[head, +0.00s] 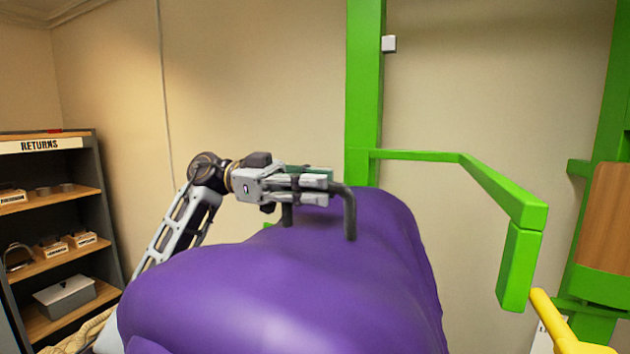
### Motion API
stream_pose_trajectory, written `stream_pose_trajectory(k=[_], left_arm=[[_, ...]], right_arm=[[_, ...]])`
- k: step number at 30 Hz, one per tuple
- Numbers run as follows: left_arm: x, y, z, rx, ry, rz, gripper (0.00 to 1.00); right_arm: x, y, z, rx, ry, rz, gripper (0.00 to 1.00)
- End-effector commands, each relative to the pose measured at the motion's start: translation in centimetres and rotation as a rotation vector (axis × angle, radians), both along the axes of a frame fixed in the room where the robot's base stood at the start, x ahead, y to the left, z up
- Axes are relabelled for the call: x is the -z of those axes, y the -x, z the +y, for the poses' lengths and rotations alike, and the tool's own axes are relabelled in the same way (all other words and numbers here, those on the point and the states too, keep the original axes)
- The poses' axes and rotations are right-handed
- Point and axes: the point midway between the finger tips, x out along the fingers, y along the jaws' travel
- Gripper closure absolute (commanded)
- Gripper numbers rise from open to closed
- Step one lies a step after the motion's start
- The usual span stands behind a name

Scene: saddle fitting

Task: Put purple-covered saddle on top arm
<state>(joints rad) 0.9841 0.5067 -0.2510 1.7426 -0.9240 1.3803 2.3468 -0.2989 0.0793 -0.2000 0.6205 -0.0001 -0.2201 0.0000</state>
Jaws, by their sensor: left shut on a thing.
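The purple-covered saddle (290,280) fills the lower middle of the head view, close to me. A green arm (470,170) reaches out from a green upright post (364,90) and bends toward me on the right, ending in a downturned block (517,265). The saddle is to the left of this arm and below its level. Whether the saddle touches the post is hidden. My right gripper is not in view.
A grey shelf unit marked RETURNS (75,215) with boxes stands at the left. A second green post (607,120) with a brown panel (607,225) stands at the right. A yellow bar (550,318) shows at the lower right. Bare wall lies behind.

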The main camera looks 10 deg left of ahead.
Motion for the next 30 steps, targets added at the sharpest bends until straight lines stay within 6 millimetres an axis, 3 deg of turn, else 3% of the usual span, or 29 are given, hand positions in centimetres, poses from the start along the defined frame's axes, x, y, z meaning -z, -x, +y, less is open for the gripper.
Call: stream_pose_trajectory(k=[14,15,19,30], left_arm=[[0.2,-0.2,0.0,0.0,0.005,-0.002,1.0],[0.2,-0.2,0.0,0.0,0.005,-0.002,0.84],[0.2,-0.2,0.0,0.0,0.005,-0.002,0.68],[0.3,-0.5,1.1,-0.001,0.0,-0.001,0.6]], right_arm=[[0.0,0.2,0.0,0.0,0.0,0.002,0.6],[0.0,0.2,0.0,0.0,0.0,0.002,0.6],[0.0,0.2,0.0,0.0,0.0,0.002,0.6],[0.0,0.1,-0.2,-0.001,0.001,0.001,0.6]])
